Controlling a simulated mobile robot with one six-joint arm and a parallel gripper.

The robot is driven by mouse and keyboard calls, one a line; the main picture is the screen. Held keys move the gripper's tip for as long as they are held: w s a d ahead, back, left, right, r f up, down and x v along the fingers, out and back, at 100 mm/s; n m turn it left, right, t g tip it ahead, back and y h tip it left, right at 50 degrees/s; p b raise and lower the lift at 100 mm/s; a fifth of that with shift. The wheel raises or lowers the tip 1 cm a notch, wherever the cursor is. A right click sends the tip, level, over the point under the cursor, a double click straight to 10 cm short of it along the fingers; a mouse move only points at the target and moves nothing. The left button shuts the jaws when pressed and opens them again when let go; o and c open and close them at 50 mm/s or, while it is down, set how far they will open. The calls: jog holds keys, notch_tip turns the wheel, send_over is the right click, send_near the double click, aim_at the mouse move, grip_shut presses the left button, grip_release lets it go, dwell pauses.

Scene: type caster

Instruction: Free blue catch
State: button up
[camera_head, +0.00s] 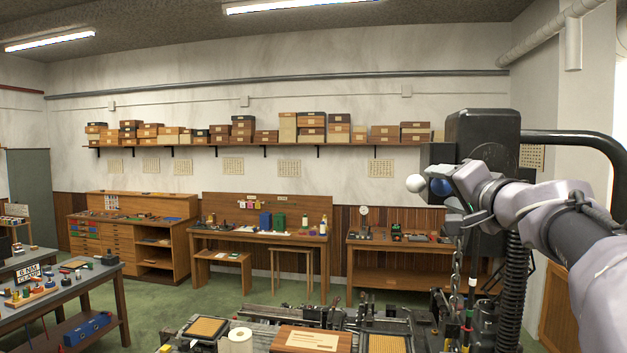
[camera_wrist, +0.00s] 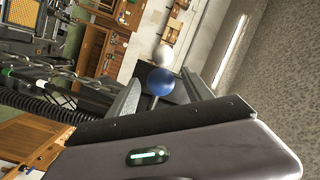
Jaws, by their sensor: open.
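The blue catch shows as a blue ball knob (camera_head: 440,187) at the side of a black machine housing (camera_head: 484,135). In the wrist view the blue ball (camera_wrist: 161,81) sits on a thin stem. A white ball (camera_head: 415,183) is just left of it, and also shows beyond it in the wrist view (camera_wrist: 163,54). My gripper (camera_head: 452,190) is right at the blue ball. In the wrist view my gripper (camera_wrist: 162,88) is open, one finger on each side of the blue ball. Whether a finger touches it I cannot tell.
A chain (camera_head: 456,272) and a black ribbed hose (camera_head: 514,290) hang below my gripper. A thick black bar (camera_head: 570,138) runs right from the housing. The machine bed (camera_head: 380,318) lies below, with a white roll (camera_head: 240,341). Free floor lies beyond, before the benches.

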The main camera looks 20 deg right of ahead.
jog(key=shift+s+r, duration=0.1)
jog(key=shift+s, duration=0.25)
jog(key=shift+c, duration=0.5)
grip_shut()
jog(key=f+n+b, duration=0.1)
jog(key=f+b, duration=0.1)
jog(key=f+n+g+b, duration=0.1)
jog(key=n+b, duration=0.1)
jog(key=b, duration=0.1)
jog(key=shift+s+d+f+n+b, duration=0.15)
jog(key=shift+d+f+n+b, duration=0.05)
jog(key=shift+f+n+b, duration=0.15)
jog(key=shift+s+d+f+n+g+h+b, duration=0.2)
jog(key=shift+d+f+n+g+b, duration=0.15)
jog(key=shift+f+n+b, duration=0.45)
jog(key=shift+s+d+f+n+g+h+b, duration=0.15)
jog(key=shift+d+f+n+g+b, duration=0.3)
jog(key=shift+n+b, duration=0.45)
jog(key=shift+f, duration=0.1)
